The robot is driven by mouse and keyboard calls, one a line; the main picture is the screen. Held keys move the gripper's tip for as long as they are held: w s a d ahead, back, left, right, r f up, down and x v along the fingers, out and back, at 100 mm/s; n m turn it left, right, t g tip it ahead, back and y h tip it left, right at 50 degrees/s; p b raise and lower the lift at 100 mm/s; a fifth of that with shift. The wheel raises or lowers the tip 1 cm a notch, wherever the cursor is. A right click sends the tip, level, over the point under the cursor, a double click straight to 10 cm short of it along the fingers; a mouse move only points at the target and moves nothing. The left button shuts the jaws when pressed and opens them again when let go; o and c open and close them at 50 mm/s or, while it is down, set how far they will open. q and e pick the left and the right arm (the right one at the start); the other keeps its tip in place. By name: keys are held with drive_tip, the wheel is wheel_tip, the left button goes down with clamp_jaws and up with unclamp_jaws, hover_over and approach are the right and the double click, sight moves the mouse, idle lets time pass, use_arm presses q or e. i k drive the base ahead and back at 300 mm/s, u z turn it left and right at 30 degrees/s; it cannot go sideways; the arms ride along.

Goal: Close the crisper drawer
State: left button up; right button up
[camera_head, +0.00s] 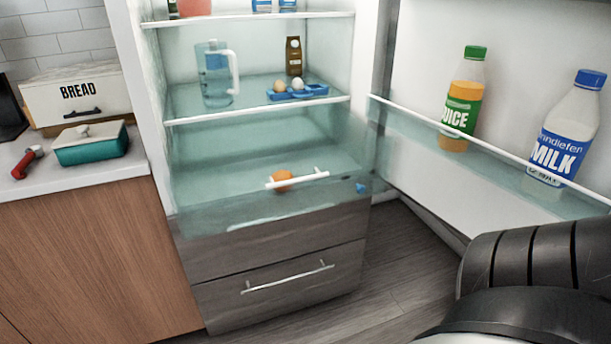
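The crisper drawer (235,213) is the clear, teal-tinted compartment at the bottom of the open fridge. Its front has a white bar handle (312,177). The drawer appears pulled out toward me, but I cannot tell exactly how far. An orange round item (283,186) shows inside it, partly behind the handle. A small blue item (360,188) shows near its right side. Neither gripper is in view. A black, ribbed part of my own arm fills the lower right corner, in front of the fridge door.
The fridge door (430,190) stands open at the right, holding a juice bottle (463,100) and a milk bottle (570,125). A closed grey drawer (215,298) lies below. A counter (85,172) stands left. Some floor (405,262) is clear.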

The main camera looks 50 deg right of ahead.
sight(178, 181)
drive_tip(key=z, duration=0.9)
drive_tip(key=i, duration=0.95)
drive_tip(key=k, duration=0.2)
drive_tip(key=z, duration=0.05)
